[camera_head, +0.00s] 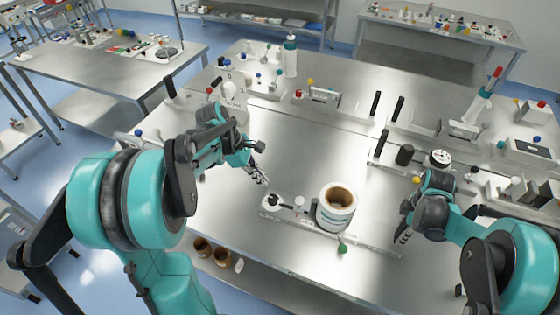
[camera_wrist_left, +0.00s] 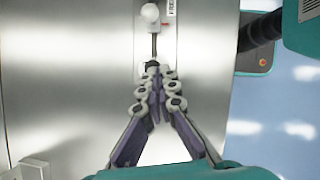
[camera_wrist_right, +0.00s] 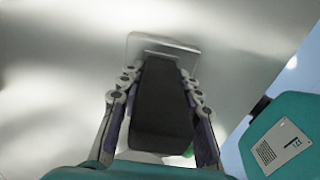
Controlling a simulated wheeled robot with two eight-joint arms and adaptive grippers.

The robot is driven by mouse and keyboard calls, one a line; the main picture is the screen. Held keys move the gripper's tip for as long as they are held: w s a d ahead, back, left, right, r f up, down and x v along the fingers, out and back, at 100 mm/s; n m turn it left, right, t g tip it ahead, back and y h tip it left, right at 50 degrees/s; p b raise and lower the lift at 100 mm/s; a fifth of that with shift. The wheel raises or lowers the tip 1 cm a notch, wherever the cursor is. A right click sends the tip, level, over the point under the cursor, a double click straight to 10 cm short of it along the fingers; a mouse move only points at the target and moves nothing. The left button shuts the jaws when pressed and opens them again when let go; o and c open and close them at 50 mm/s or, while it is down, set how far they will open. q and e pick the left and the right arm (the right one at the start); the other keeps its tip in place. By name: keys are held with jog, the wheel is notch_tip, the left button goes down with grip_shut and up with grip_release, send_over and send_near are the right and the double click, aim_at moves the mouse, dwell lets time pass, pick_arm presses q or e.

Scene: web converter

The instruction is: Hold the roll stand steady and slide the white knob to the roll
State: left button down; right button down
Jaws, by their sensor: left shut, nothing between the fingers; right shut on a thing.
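The roll (camera_head: 337,207), white with a brown core, stands upright on the low metal roll stand (camera_head: 375,248). The white knob (camera_head: 299,201) stands to the left of the roll, apart from it. A white knob also shows at the top of the left wrist view (camera_wrist_left: 150,13). My left gripper (camera_head: 263,180) is shut and empty, above the stand's left end; its tips are near a small dark piece at the end of a thin rod (camera_wrist_left: 154,45). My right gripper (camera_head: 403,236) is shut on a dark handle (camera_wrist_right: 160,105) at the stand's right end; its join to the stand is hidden.
A green knob (camera_head: 342,245) sits in front of the roll. Behind are a metal rail with black handles (camera_head: 375,103), a black cylinder (camera_head: 404,154) and a white bottle (camera_head: 290,55). The bench left of the roll is mostly bare.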

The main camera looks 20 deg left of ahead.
jog(key=shift+w+r, duration=0.1)
jog(key=shift+r, duration=0.1)
dwell(0.5)
jog(key=c, duration=1)
grip_release()
notch_tip(320, 180, up, 12)
jog(key=shift+r, duration=0.1)
